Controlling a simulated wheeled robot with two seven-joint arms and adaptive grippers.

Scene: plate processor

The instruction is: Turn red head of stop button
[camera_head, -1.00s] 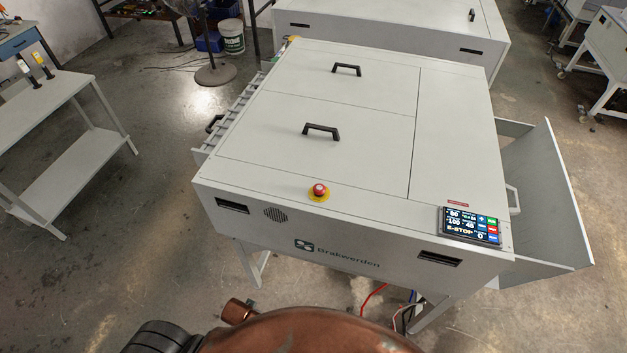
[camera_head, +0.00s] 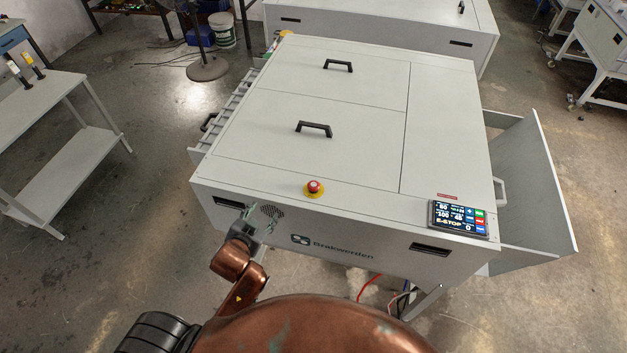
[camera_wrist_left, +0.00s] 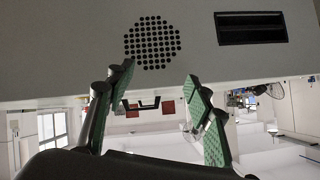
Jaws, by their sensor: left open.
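The stop button (camera_head: 314,188) has a red round head on a yellow base. It sits on the front part of the top of the light grey plate processor (camera_head: 440,130). My left gripper (camera_head: 258,212) is in front of the machine's front panel, near the round speaker grille, below and left of the button and apart from it. In the left wrist view its green-padded fingers (camera_wrist_left: 158,95) are spread open with nothing between them, and the speaker grille (camera_wrist_left: 152,43) shows beyond. The stop button is not visible in that view. My right gripper is not in view.
A lit screen (camera_head: 459,218) reading E-STOP lies at the machine's front right. Black handles (camera_head: 314,129) stand up from the lids. A dark recessed grip (camera_head: 229,203) is on the front panel near my left gripper. A bench (camera_head: 60,105) stands at left.

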